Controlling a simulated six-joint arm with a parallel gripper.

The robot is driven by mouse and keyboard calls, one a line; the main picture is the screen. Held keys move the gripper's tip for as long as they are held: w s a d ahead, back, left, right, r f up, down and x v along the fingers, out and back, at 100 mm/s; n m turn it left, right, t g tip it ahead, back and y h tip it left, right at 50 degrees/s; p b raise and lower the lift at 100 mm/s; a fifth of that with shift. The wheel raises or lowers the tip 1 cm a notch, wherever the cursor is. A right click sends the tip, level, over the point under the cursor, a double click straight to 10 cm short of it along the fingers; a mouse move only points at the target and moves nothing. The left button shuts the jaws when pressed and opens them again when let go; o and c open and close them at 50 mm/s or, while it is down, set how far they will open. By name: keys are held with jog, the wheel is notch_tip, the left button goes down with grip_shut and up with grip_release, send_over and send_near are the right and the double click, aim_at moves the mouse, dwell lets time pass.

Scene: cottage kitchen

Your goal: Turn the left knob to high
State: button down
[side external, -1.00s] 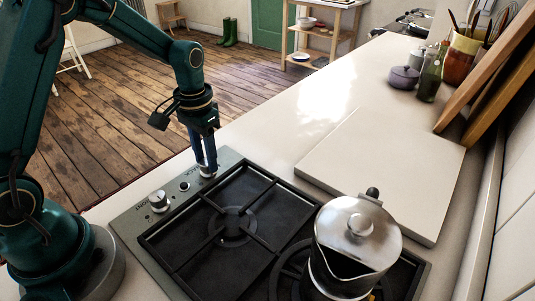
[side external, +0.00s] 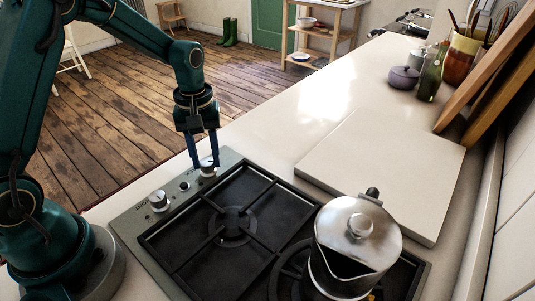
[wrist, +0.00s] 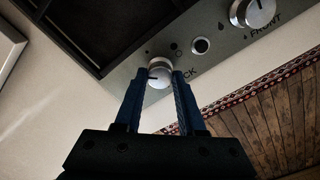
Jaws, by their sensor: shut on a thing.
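The hob's steel control strip carries two silver knobs. My gripper (side external: 206,161) points straight down at the far knob (side external: 208,170), with one blue finger on each side of it. In the wrist view my gripper (wrist: 161,78) is shut on this knob (wrist: 158,80), at the left of the picture. The knob shows a dark pointer line towards the left, and the letters "CK" show beside it; the rest of the label is hidden. The other knob (side external: 158,201), marked FRONT, stands free and also shows in the wrist view (wrist: 257,12).
A small round button (side external: 184,186) sits between the knobs. A steel moka pot (side external: 352,245) stands on the black hob grate (side external: 232,223). A pale board (side external: 385,165) lies behind the hob. Jars and a green bottle (side external: 431,78) stand at the back.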

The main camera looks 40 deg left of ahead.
aim_at(207, 162)
jog(key=n, duration=0.4)
jog(key=shift+n, duration=2.2)
jog(key=c, duration=0.5)
grip_release()
jog(key=shift+r, duration=2.6)
